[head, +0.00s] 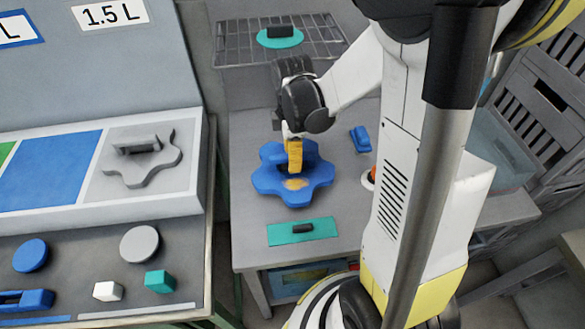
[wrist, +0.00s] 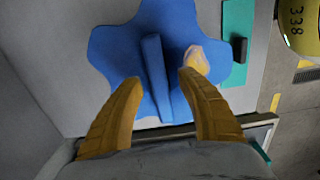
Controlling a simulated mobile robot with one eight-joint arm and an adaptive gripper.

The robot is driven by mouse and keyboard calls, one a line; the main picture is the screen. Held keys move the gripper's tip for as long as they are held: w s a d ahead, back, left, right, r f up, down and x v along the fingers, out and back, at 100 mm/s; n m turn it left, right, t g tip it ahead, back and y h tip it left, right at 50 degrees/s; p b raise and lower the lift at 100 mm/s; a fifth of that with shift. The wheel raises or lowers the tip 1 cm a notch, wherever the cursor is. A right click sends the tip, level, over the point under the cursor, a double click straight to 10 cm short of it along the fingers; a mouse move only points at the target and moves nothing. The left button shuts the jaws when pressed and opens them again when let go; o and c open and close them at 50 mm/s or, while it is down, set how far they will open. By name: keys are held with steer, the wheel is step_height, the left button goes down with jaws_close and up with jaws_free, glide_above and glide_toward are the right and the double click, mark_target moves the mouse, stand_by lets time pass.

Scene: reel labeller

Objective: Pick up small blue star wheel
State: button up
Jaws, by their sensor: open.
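The blue star wheel (head: 267,183) lies flat on the grey table, with rounded lobes, an upright bar-like handle and a pale tan patch near one lobe. It also shows in the wrist view (wrist: 112,47), where its blue handle (wrist: 153,60) stands between my fingers. My gripper (head: 294,172) is above the wheel, pointing down, with yellow fingers. In the wrist view my gripper (wrist: 160,77) is open, with one finger on each side of the handle and a gap on both sides. The fingers and wrist hide part of the wheel in the head view.
A teal plate (head: 303,231) with a dark handle lies in front of the wheel. A small blue piece (head: 360,138) lies to its right. A wire rack (head: 232,52) holding a teal disc is behind. A grey control panel (head: 60,265) stands at left; a chair (head: 545,110) is at right.

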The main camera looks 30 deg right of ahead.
steer(key=shift+f, duration=0.1)
steer(key=shift+c, duration=0.4)
jaws_close()
